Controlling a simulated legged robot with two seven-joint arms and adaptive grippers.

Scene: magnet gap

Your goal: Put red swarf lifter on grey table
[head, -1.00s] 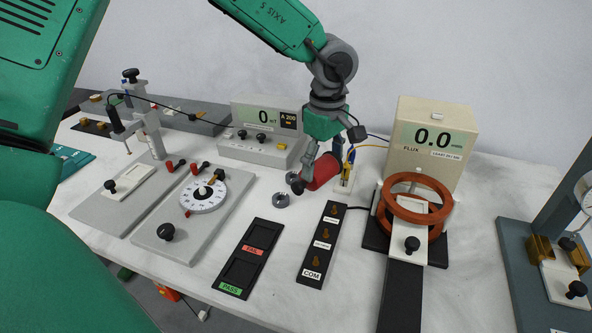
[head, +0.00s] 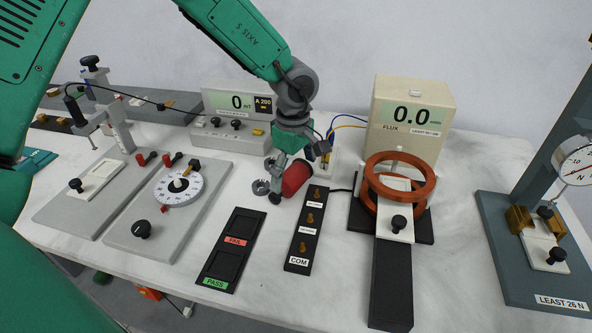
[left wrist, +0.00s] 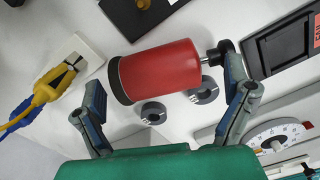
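The red swarf lifter (head: 297,177) is a red cylinder with a dark end cap, a rod and a black knob. It lies on its side between the fingers of my left gripper (head: 283,190). In the left wrist view, the lifter (left wrist: 160,70) spans the gap between the left gripper's fingers (left wrist: 165,85), the cap by one finger and the knob by the other. The pale grey table (head: 455,215) is below; I cannot tell whether the lifter touches it. My right gripper is not in view.
Grey rings (head: 260,187) lie just left of the lifter. The black COM strip (head: 305,235) and the PASS/FAIL tray (head: 233,250) are in front. A white block with cable plugs (head: 323,155) stands behind, and copper coils (head: 400,185) stand right.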

